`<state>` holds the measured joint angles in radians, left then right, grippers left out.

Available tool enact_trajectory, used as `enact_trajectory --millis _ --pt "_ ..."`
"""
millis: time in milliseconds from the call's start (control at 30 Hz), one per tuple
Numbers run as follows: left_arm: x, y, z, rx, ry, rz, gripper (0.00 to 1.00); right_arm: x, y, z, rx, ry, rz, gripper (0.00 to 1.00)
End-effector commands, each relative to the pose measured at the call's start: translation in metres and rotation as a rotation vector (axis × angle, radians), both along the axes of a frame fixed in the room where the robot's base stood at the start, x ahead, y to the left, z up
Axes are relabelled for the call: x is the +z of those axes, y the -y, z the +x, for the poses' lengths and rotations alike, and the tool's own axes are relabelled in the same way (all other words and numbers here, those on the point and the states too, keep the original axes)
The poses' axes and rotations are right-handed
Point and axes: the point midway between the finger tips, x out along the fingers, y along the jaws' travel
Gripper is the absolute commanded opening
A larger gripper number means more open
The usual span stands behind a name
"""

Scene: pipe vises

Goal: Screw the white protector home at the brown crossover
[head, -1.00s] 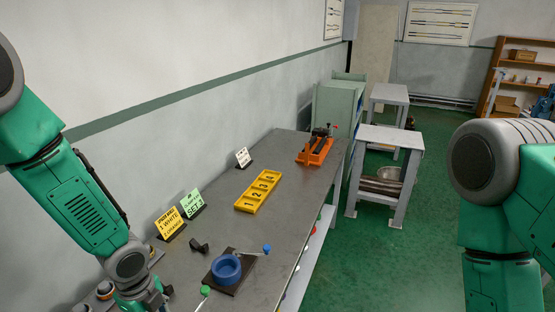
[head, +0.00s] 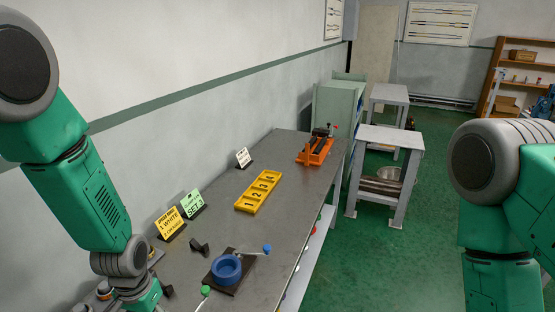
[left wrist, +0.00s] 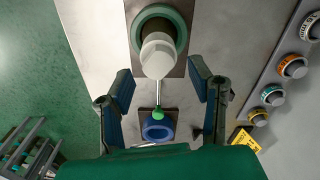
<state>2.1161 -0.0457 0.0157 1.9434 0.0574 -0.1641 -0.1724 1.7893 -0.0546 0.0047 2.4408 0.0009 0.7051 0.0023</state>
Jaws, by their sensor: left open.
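In the left wrist view my left gripper (left wrist: 160,76) is open, its two dark fingers apart on either side of the view. A white, rounded cylindrical piece, apparently the white protector (left wrist: 157,56), stands in front of the fingers, over a green ring vise (left wrist: 138,30). The fingers do not visibly touch it. In the head view the left gripper is not clearly seen below my wrist at the lower left. My right gripper is out of view.
A blue ring vise (head: 227,268) sits on the grey bench (head: 270,220), with a yellow numbered tray (head: 257,191) and an orange vise (head: 315,151) farther back. Yellow (head: 171,223) and green (head: 191,203) signs stand by the wall. Several coloured ringed caps (left wrist: 292,67) line a strip.

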Motion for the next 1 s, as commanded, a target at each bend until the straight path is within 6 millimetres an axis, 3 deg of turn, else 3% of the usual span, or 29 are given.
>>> enact_trajectory --millis 133,433,733,1000 --pt "0.000 0.000 0.000 0.088 0.000 0.000 0.48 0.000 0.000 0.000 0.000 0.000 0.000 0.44" --pt "-0.003 0.000 0.000 0.083 0.000 0.000 0.48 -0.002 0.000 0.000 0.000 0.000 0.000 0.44" --pt "-0.023 0.000 0.000 0.081 -0.001 0.000 0.48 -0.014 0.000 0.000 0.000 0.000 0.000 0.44" --pt "-0.022 0.000 0.000 0.080 0.001 0.000 0.48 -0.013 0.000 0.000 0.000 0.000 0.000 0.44"
